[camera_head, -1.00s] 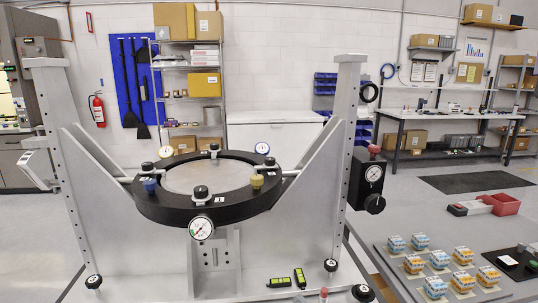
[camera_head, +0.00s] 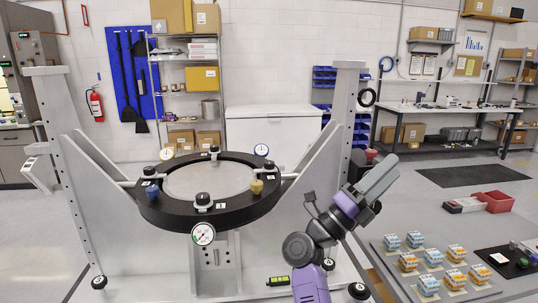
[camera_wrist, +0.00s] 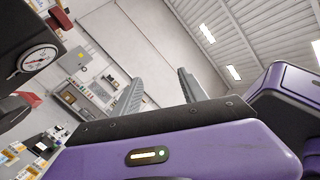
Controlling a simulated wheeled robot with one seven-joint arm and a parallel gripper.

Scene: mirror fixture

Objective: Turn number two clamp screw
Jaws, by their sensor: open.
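The mirror fixture is a black ring (camera_head: 160,213) around a pale round plate (camera_head: 205,181), held between two grey uprights. Clamp screws with knobs stand around the ring: a blue knob (camera_head: 152,191) at left, a yellow knob (camera_head: 257,187) at right, a black knob (camera_head: 203,199) in front and another black knob (camera_head: 214,150) at the back. Small white tags sit by them, too small to read, so I cannot tell which is number two. My gripper (camera_head: 388,170) is open and empty, right of the ring by the right upright, apart from every knob. Its fingers (camera_wrist: 158,85) show in the wrist view.
A black gauge box with a red knob (camera_head: 372,153) is on the right upright, partly behind my arm; its dial (camera_wrist: 40,60) shows close in the wrist view. A dial gauge (camera_head: 203,234) hangs on the ring's front. Small blocks (camera_head: 408,262) cover the right table.

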